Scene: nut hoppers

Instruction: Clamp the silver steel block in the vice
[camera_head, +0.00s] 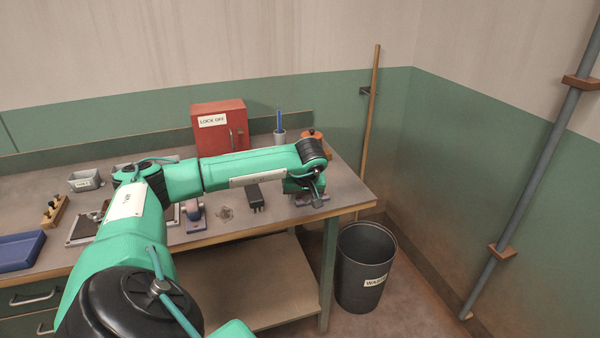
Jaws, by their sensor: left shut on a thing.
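My left gripper (318,195) is at the right end of the bench, at the end of my green arm, which reaches across the bench from the left. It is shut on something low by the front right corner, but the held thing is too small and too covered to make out. A grey-purple base (303,200) shows just under the gripper; it may be part of the vice, most of which the arm hides. I cannot pick out the silver steel block. My right gripper is not in view.
On the bench (350,190) stand a red lock-off box (220,128), a grey cup with blue rods (279,136), a black block (254,197), a blue tray (20,250) and a small grey bin (86,180). A waste bin (365,285) stands on the floor at the bench's right.

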